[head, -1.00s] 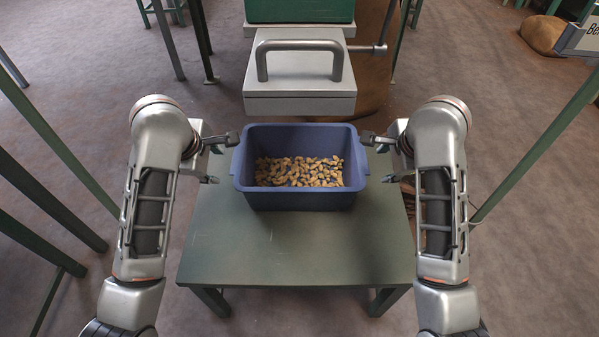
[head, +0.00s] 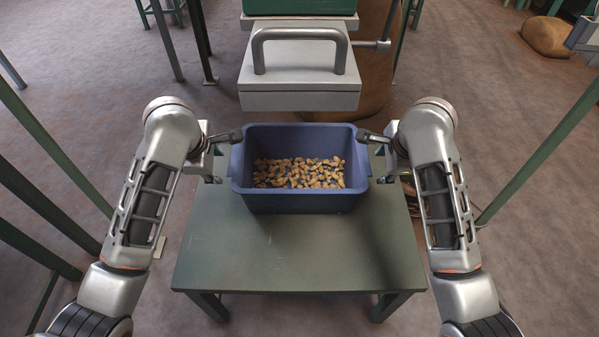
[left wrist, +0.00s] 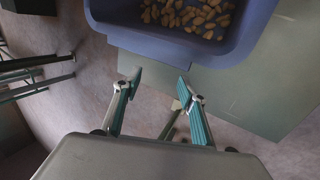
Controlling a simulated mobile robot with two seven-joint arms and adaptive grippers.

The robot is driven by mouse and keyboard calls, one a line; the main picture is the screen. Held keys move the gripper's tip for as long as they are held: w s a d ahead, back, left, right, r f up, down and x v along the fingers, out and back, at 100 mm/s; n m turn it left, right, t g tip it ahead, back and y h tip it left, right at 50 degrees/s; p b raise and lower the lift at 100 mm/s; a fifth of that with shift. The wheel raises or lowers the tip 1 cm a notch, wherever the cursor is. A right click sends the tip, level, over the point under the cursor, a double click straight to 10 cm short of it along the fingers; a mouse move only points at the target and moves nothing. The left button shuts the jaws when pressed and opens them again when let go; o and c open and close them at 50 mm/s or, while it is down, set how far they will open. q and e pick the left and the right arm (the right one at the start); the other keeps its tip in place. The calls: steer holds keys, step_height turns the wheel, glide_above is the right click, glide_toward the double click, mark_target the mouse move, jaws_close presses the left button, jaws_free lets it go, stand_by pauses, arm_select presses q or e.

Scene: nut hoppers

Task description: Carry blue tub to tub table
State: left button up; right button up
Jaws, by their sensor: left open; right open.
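The blue tub (head: 299,201) stands upright on a green table (head: 300,262), with a layer of nuts (head: 300,173) in its bottom. My left gripper (head: 226,156) is at the tub's left end, its upper finger close to the rim. In the left wrist view its two fingers (left wrist: 160,84) are spread with nothing between them, just short of the tub's wall (left wrist: 165,42). My right gripper (head: 371,156) is at the tub's right end, its upper finger close to the rim. Its lower finger is partly hidden. I cannot tell whether either finger touches the tub.
A grey metal hopper box with a handle (head: 299,95) stands just behind and above the tub. Green table legs or posts (head: 45,145) rise at the left, and another green post (head: 540,150) at the right. A brown sack (head: 548,38) lies at the back right.

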arm_select(q)
steer(key=x, duration=0.8)
steer(key=shift+w+a+f, duration=0.1)
steer(key=shift+w+f, duration=0.1)
steer(key=shift+f, duration=0.1)
arm_select(e)
steer(key=x, duration=0.8)
steer(key=shift+w+d+f, duration=0.1)
steer(key=shift+w+f, duration=0.1)
steer(key=shift+f, duration=0.1)
arm_select(q)
steer(key=shift+w+d+f, duration=0.1)
steer(key=shift+d+f, duration=0.05)
steer(key=shift+d, duration=0.15)
arm_select(e)
steer(key=shift+w+a+f, duration=0.1)
steer(key=shift+a+f, duration=0.05)
steer(key=shift+a, duration=0.15)
arm_select(q)
steer(key=shift+d, duration=0.5)
arm_select(e)
steer(key=shift+a, duration=0.5)
arm_select(q)
steer(key=shift+d, duration=0.3)
arm_select(e)
steer(key=shift+a, duration=0.3)
